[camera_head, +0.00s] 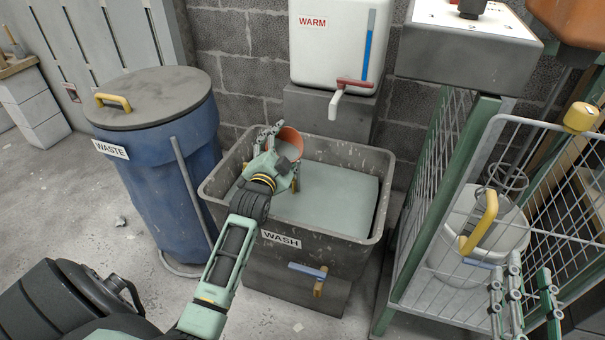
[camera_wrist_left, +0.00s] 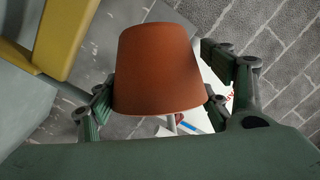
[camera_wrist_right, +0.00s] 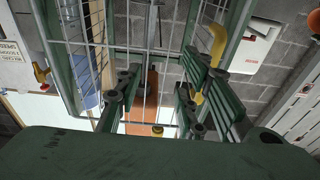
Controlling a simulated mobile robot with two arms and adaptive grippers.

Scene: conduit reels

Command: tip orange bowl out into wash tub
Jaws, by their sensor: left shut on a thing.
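The orange bowl (camera_head: 291,137) is in the air over the left rear part of the grey wash tub (camera_head: 325,233). The head view shows it tilted; its contents cannot be made out. My left gripper (camera_head: 277,160) is shut on the bowl, with a finger on either side of it. The bowl's smooth outer wall fills the middle of the left wrist view (camera_wrist_left: 158,70). The tub holds a flat, pale grey-green surface that looks like water. My right gripper (camera_head: 525,298) is open and empty at the lower right, in front of the wire cage.
A blue waste bin (camera_head: 160,185) with a closed lid stands left of the tub. A white warm-water tank (camera_head: 340,45) with a tap (camera_head: 337,103) hangs behind it. A green-framed wire cage (camera_head: 436,180) with a yellow-handled door stands close on the right.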

